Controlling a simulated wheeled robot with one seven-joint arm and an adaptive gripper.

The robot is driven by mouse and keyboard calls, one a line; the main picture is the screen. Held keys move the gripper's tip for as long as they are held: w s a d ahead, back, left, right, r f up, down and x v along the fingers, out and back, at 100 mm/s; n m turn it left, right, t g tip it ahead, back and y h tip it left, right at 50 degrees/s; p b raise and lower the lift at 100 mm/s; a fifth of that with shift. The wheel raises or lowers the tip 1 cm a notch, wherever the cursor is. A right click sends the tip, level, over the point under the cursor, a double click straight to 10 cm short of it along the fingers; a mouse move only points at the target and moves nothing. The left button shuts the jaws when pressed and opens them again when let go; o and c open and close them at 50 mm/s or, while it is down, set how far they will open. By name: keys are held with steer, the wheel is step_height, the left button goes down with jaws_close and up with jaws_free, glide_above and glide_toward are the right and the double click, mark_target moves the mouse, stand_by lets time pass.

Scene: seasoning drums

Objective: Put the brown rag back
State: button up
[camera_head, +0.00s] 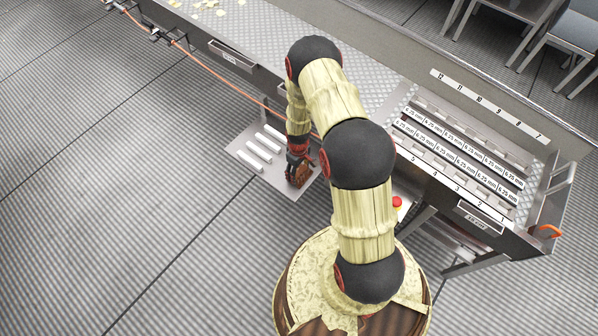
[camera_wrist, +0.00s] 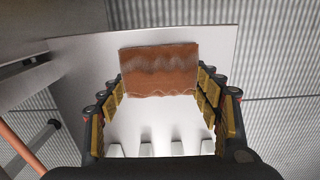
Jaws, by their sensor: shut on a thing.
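The brown rag (camera_wrist: 160,69) shows in the wrist view as a reddish-brown piece with a wavy surface, between the far ends of my gripper's two padded fingers (camera_wrist: 168,88). In the head view the rag (camera_head: 301,178) is a small brown patch at my gripper (camera_head: 297,166), partly covered by it. My gripper is shut on the rag. It is over the right part of a light metal shelf (camera_head: 245,153) at the side of the long metal table. Whether the rag touches the shelf cannot be told.
Several white bars (camera_head: 258,150) lie in a row on the shelf, left of my gripper. An orange hose (camera_head: 205,68) runs along the table's side. A numbered rack (camera_head: 455,150) and a red button (camera_head: 397,202) are at the right. Open floor lies left of the shelf.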

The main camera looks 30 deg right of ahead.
steer(key=o, duration=1.1)
steer(key=shift+r, duration=0.1)
steer(key=w+a+r+t+p, duration=0.1)
steer(key=w+r+p, duration=0.1)
steer(key=r, duration=1.2)
steer(key=w+a+r+p, duration=0.1)
steer(key=w+r+p, duration=0.1)
steer(key=r, duration=1.2)
steer(key=s+a+r+m+t, duration=0.1)
steer(key=s+a+r, duration=0.1)
steer(key=r, duration=0.7)
steer(key=s+a+r+m+t, duration=0.1)
steer(key=s+a+r, duration=0.15)
steer(key=r, duration=0.75)
steer(key=s+a+r+m+t, duration=0.1)
steer(key=s+a+r, duration=0.2)
steer(key=s+r, duration=0.5)
steer(key=s+a+r+t, duration=0.1)
steer(key=s+a+r, duration=0.3)
steer(key=s+r, duration=0.4)
steer(key=shift+s+a+r+m+t, duration=0.25)
steer(key=shift+s+m+t, duration=0.15)
steer(key=shift+s, duration=1.7)
